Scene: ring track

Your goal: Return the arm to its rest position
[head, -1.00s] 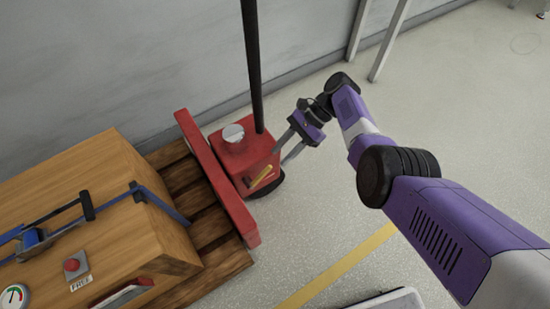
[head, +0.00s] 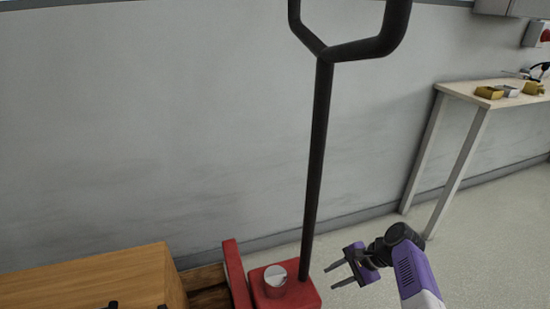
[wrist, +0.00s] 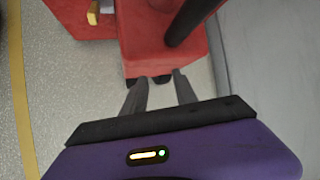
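My gripper (head: 334,276) is at the lower right of the head view, on my purple arm (head: 412,276). Its two grey fingers are spread apart with nothing between them. It points left toward the red pallet jack (head: 310,299) and is a little to the right of its black handle pole (head: 317,170). In the wrist view the gripper (wrist: 160,80) is also open and empty, with the red jack body (wrist: 150,45) just beyond the fingertips. I cannot tell the exact gap between them.
A wooden crate (head: 90,282) sits at the lower left. A grey wall (head: 180,120) runs behind. A light workbench (head: 465,92) with small yellow items stands at the right. Clear floor (head: 490,230) lies right of my arm. A yellow floor line (wrist: 20,100) shows in the wrist view.

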